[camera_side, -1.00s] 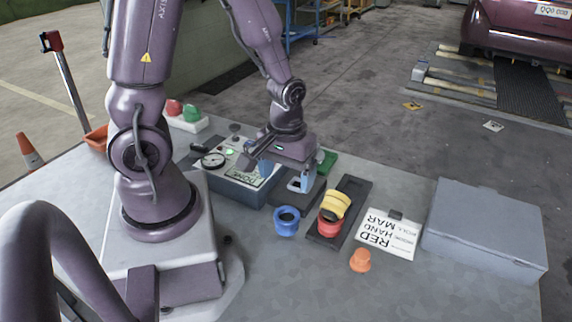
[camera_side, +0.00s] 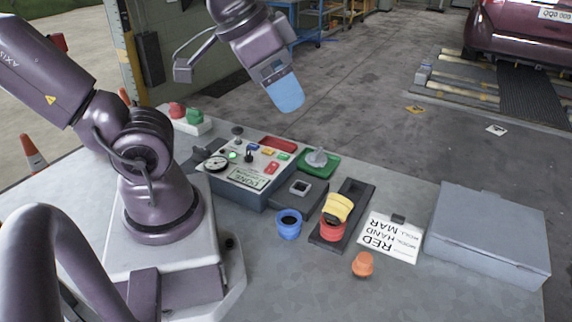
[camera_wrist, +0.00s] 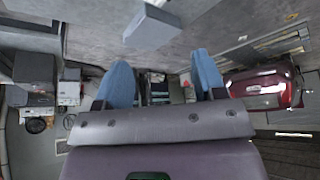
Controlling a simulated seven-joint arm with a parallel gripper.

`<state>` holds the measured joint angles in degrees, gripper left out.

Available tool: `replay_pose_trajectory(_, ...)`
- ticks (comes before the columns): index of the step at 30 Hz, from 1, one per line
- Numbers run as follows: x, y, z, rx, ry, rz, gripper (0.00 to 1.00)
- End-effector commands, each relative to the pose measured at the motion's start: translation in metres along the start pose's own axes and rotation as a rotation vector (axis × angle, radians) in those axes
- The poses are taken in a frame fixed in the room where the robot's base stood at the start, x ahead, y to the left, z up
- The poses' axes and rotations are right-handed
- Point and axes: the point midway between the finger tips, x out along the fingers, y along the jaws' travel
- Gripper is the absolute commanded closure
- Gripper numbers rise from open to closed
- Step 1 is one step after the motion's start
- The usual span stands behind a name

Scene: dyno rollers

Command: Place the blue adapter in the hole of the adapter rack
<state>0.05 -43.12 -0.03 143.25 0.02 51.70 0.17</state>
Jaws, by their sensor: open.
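The blue adapter (camera_side: 289,230) stands upright on the grey table, its round opening facing up. It is in front of a dark block with a square grey-rimmed opening (camera_side: 300,188). Beside it is a long dark rack (camera_side: 355,187), with a red adapter (camera_side: 332,231) at its near end and a yellow adapter (camera_side: 338,208) tilted on top of the red one. I cannot tell if the rack has a free hole. My gripper (camera_side: 287,95) is raised high behind the table, well away from the adapter. Its blue fingers are apart and empty in the wrist view (camera_wrist: 160,72).
A control box (camera_side: 235,188) with a gauge and buttons stands left of the dark block. A green tray (camera_side: 331,165) with a grey knob is behind. An orange piece (camera_side: 362,264), a label card (camera_side: 391,237) and a grey case (camera_side: 487,235) lie to the right.

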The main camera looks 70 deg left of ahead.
Motion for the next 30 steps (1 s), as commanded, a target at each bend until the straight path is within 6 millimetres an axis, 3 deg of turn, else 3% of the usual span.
replay_pose_trajectory(8,0.001,-0.001,0.000,-0.005,-0.004,-0.001,0.36)
replay_pose_trajectory(11,0.010,-0.003,0.002,-0.014,-0.048,-0.003,0.36)
replay_pose_trajectory(17,0.062,-0.014,0.017,-0.117,-0.277,-0.005,0.36)
replay_pose_trajectory(24,0.139,-0.035,0.049,-0.540,-0.499,-0.093,0.36)
replay_pose_trajectory(30,0.187,-0.052,0.079,-0.954,-0.554,-0.246,0.36)
